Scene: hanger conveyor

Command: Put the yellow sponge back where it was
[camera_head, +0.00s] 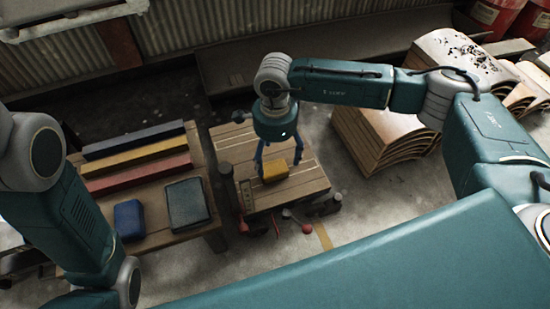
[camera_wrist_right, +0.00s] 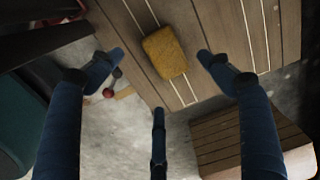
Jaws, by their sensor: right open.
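The yellow sponge (camera_head: 275,171) lies on the slatted wooden top of a small cart (camera_head: 305,185), near its middle. In the right wrist view the sponge (camera_wrist_right: 165,53) lies flat across the light lines of the boards. My right gripper (camera_head: 278,165) is over the sponge and pointing down. Its blue fingers (camera_wrist_right: 157,75) are spread wide on either side of the sponge, with visible gaps, and hold nothing. My left arm comes in at the left of the head view, but its gripper is outside the picture.
A wooden table (camera_head: 160,225) left of the cart bears blue, yellow and red bars, a blue block (camera_head: 129,220) and a dark green box (camera_head: 187,204). Stacks of curved boards (camera_head: 375,135) stand right of the cart. Bare floor lies in front.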

